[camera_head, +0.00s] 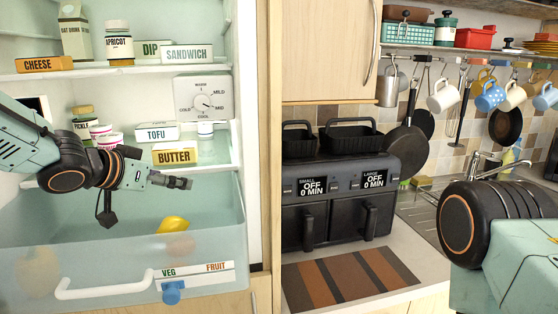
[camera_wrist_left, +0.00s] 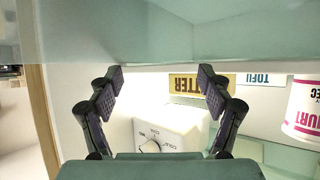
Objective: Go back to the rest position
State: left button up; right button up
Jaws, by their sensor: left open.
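My left gripper (camera_head: 176,181) reaches into the open fridge from the left, above the drawer (camera_head: 215,215) and below the butter box (camera_head: 175,154). In the left wrist view my left gripper (camera_wrist_left: 161,78) has its two fingers spread, with nothing between them. That view is upside down. It shows the butter box (camera_wrist_left: 188,83), a tofu box (camera_wrist_left: 263,79) and a white dial box (camera_wrist_left: 172,125) behind the fingers. My right arm (camera_head: 490,225) shows at the right edge, by the counter; its gripper is out of view.
The clear drawer holds a lemon (camera_head: 173,225) and has a white handle (camera_head: 105,288). Shelves with food boxes surround my left arm. An air fryer (camera_head: 340,180) stands on the counter. Several mugs, including a white one (camera_head: 443,96), hang from a rail at the right.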

pick_arm(q)
jog(key=f, duration=0.4)
jog(key=shift+s, duration=0.2)
jog(key=shift+f, duration=0.15)
jog(key=shift+w+a+r+p, duration=0.1)
jog(key=shift+w+r+p, duration=0.15)
jog(key=shift+r+p, duration=0.4)
jog(key=shift+s+r, duration=0.25)
jog(key=shift+r, duration=0.05)
jog(key=shift+w+f, duration=0.1)
